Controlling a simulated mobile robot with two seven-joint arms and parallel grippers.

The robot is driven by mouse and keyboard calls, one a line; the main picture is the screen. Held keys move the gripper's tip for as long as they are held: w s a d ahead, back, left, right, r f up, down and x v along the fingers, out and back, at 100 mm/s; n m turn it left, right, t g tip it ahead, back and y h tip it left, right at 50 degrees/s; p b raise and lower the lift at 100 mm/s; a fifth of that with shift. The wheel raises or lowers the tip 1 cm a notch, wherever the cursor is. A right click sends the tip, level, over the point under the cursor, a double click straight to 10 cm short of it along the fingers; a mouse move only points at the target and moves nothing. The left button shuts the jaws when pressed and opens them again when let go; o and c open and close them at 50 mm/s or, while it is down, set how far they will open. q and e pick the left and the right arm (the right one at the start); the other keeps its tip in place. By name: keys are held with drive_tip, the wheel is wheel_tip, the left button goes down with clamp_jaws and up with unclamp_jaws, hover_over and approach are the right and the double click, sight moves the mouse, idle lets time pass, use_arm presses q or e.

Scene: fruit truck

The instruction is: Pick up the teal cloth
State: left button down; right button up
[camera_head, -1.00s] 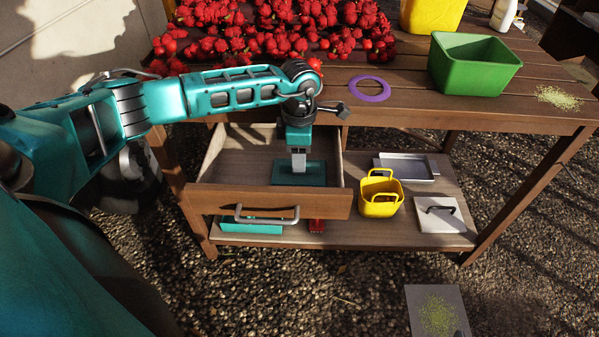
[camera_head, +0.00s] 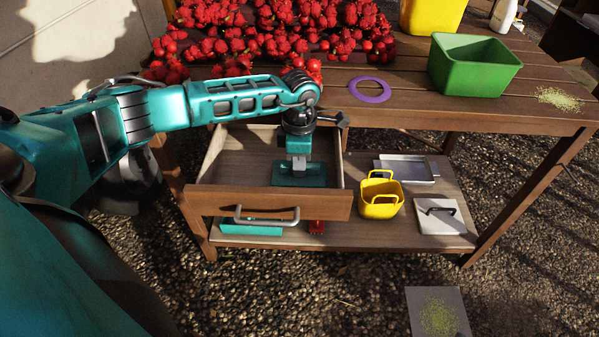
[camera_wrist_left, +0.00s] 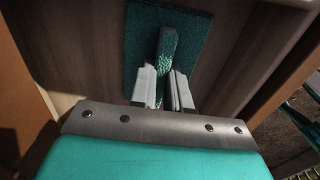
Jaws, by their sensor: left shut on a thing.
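The teal cloth (camera_head: 290,178) lies in the open drawer (camera_head: 232,160), near its front right side. My left gripper (camera_head: 299,163) points down into the drawer over the cloth. In the left wrist view the gripper (camera_wrist_left: 164,90) is shut on a raised fold of the teal cloth (camera_wrist_left: 195,42). The rest of the cloth spreads flat around the fold on the drawer floor. My right gripper is not in view.
The drawer's front panel with its handle (camera_head: 266,216) stands before the gripper. The table above holds red fruit (camera_head: 285,38), a purple ring (camera_head: 370,89) and a green bin (camera_head: 472,65). A yellow basket (camera_head: 381,197) stands on the lower shelf to the right.

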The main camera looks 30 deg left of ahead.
use_arm(q)
drive_tip(key=shift+r, duration=0.1)
wheel_tip(320, 180, up, 20)
drive_tip(key=p, duration=0.2)
idle(0.4)
drive_tip(key=c, duration=1.7)
unclamp_jaws()
clamp_jaws()
